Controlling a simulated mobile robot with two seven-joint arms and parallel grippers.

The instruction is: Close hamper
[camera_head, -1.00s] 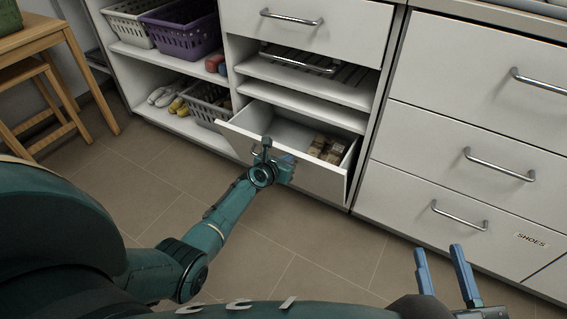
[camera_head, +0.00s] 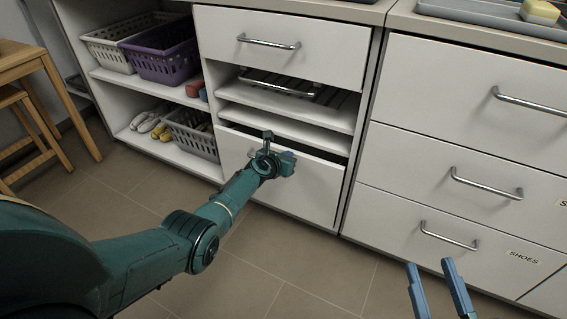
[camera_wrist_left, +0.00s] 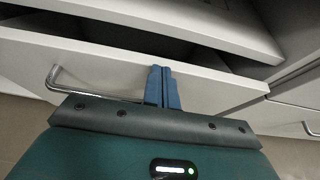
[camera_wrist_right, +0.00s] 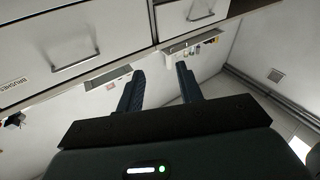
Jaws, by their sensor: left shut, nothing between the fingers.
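The hamper is the white tilt-out front (camera_head: 308,190) at the bottom of the cabinet. Its top edge stands only slightly out from the cabinet, with a narrow dark gap above it. My left gripper (camera_head: 286,163) is at the upper part of this front. In the left wrist view the left fingers (camera_wrist_left: 162,88) are together and empty, against or very near the white panel (camera_wrist_left: 215,92), right of its metal handle (camera_wrist_left: 75,88). My right gripper (camera_head: 436,285) is open and empty, low at the right; its spread fingers show in the right wrist view (camera_wrist_right: 160,90).
Open shelves (camera_head: 285,115) with a metal rack are above the hamper, under a drawer (camera_head: 275,62). Drawers (camera_head: 470,150) with bar handles stand to the right. Baskets (camera_head: 165,50) and shoes fill the left shelves. A wooden stool (camera_head: 20,110) is far left. The tiled floor in front is clear.

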